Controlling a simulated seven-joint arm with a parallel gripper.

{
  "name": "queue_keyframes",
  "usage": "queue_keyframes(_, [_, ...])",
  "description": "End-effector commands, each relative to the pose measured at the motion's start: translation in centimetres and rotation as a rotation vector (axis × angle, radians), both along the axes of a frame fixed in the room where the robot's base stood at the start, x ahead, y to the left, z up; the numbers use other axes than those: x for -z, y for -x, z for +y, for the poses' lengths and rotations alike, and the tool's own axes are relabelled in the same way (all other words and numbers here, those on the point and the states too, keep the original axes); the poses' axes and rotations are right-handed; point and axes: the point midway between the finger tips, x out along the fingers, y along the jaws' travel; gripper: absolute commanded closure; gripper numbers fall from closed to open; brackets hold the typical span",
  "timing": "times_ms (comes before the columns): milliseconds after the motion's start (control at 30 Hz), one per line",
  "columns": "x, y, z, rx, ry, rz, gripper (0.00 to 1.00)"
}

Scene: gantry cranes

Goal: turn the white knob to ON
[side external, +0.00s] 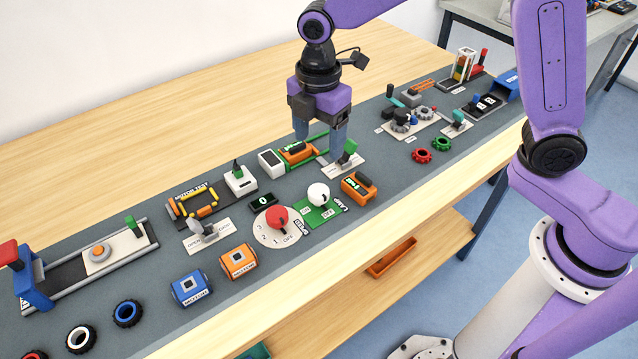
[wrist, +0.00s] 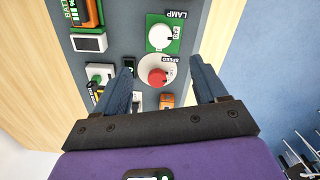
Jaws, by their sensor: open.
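The white knob (side external: 318,194) sits on a green plate (side external: 325,212) labelled LAMP, with ON and OFF marks. In the wrist view the white knob (wrist: 160,37) shows near the top, past my fingertips. Its pointer direction is too small to tell. My gripper (side external: 320,146) is open and empty, pointing down above the panel. In the side view it appears behind the white knob, apart from it. In the wrist view my gripper (wrist: 161,66) has the red knob (wrist: 157,77) framed between its fingers, farther below.
The red knob (side external: 277,217) on a round SPEED dial is left of the white knob. An orange block (side external: 359,186) stands close on its right. A green-handled lever (side external: 348,152) and an orange battery (side external: 297,151) are close to my fingers.

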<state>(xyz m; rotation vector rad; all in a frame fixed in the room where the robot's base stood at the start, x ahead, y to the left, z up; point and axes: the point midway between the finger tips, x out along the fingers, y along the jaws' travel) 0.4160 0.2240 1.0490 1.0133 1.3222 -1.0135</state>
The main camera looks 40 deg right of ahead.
Motion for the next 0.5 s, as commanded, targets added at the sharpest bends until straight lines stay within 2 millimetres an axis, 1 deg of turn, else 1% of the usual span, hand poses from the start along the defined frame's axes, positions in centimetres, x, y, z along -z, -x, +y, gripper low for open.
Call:
queue_keyframes(33, [1.1, 0.1, -0.1, 0.000, 0.004, 0.005, 0.28])
queue_keyframes(100, [2.4, 0.1, -0.1, 0.000, 0.003, 0.005, 0.28])
queue_keyframes(500, [9.7, 0.1, -0.1, 0.001, 0.003, 0.003, 0.28])
